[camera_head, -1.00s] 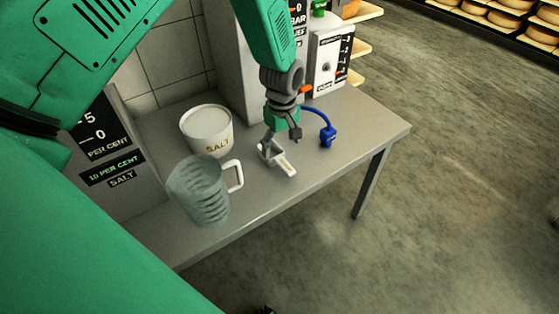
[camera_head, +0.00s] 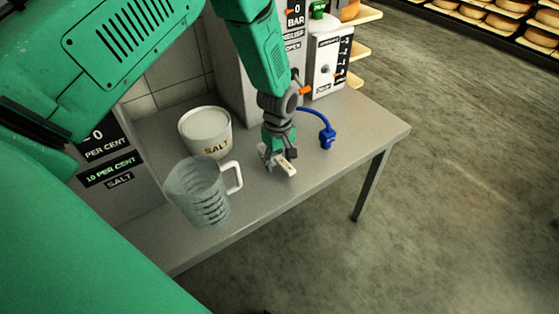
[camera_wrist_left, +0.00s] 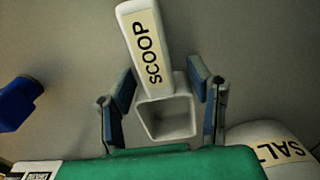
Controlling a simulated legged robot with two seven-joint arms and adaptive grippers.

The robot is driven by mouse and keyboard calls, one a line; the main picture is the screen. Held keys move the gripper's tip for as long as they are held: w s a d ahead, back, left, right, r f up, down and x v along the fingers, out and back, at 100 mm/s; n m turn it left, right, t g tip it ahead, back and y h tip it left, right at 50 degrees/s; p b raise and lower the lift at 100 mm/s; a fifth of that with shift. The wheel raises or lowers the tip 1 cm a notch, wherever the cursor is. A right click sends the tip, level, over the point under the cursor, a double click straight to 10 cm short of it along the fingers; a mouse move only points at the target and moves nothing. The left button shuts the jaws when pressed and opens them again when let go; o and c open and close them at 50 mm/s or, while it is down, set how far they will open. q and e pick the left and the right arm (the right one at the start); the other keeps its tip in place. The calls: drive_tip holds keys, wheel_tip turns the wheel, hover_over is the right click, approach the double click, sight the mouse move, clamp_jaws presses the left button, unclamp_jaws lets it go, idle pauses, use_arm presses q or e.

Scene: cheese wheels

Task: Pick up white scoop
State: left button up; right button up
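The white scoop (camera_head: 289,171) lies on the grey table, partly hidden by my left gripper (camera_head: 277,158) in the head view. In the left wrist view the scoop (camera_wrist_left: 152,55) shows its handle with a "SCOOP" label and its square hollow bowl. My left gripper (camera_wrist_left: 163,92) is open there, one finger on each side of the scoop. A narrow gap shows beside the handle on both sides. My right gripper is not in view.
A white salt tub (camera_head: 205,132) and a clear jug (camera_head: 198,190) stand left of the scoop on the table (camera_head: 350,140). A blue hose nozzle (camera_head: 327,138) is to the right. A white dispenser box (camera_head: 325,65) stands behind. The table's right end is clear.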

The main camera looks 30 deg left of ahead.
sight(277, 157)
use_arm(q)
drive_tip(key=shift+s+a+f, duration=0.1)
drive_tip(key=shift+a+f, duration=0.1)
drive_tip(key=shift+a, duration=0.6)
drive_tip(key=shift+c, duration=1.1)
drive_tip(key=shift+s+a+f, duration=0.1)
drive_tip(key=shift+a, duration=0.05)
drive_tip(key=shift+c, duration=0.7)
drive_tip(key=shift+r, duration=0.25)
drive_tip(key=r, duration=0.3)
drive_tip(key=d+r+p, duration=0.1)
drive_tip(key=r, duration=0.5)
drive_tip(key=shift+d+p, duration=0.15)
drive_tip(key=shift+p, duration=0.15)
drive_tip(key=shift+a+r, duration=0.2)
drive_tip(key=shift+r, duration=0.05)
drive_tip(key=shift+a, duration=0.25)
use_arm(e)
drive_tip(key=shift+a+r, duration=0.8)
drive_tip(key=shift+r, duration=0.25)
